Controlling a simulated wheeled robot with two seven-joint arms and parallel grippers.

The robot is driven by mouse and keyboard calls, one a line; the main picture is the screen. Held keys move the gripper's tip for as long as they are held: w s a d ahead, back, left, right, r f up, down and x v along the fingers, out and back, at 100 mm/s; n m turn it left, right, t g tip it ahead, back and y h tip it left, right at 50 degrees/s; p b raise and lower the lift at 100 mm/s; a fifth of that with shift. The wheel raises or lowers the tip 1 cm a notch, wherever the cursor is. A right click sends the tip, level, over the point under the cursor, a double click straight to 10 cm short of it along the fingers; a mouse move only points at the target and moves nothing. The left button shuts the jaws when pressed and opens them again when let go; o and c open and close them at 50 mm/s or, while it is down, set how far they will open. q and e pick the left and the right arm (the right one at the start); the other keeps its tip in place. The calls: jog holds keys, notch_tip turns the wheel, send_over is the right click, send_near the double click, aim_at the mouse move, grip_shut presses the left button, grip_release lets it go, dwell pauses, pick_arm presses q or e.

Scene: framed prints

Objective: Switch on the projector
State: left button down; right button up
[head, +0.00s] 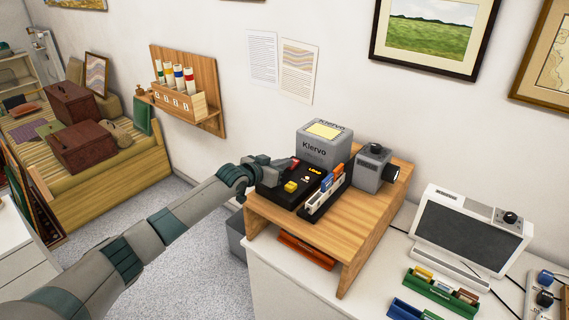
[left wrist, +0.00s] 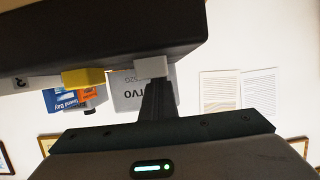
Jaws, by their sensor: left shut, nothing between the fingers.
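A grey projector-like box (head: 370,168) with a dark round lens on its right side stands on a wooden riser (head: 350,215). A black control box (head: 272,178) marked LOOP sits to its left on the riser, with a yellow button (head: 291,187). My left gripper (head: 284,163) is shut and empty at the control box's far left part. In the left wrist view the box (left wrist: 100,35) fills the top. The dark fingers (left wrist: 158,98) reach a pale grey button (left wrist: 151,67), beside the yellow button (left wrist: 83,77). I cannot tell whether they touch. My right gripper is out of view.
A grey Kiervo carton (head: 323,150) stands behind the control box. A rack of coloured cards (head: 325,197) lies close on its right. A screen device (head: 470,232) and a green card tray (head: 440,292) are on the white counter at right.

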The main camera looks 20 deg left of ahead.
pick_arm(q)
jog(key=shift+r+p, duration=0.4)
jog(key=shift+r, duration=0.25)
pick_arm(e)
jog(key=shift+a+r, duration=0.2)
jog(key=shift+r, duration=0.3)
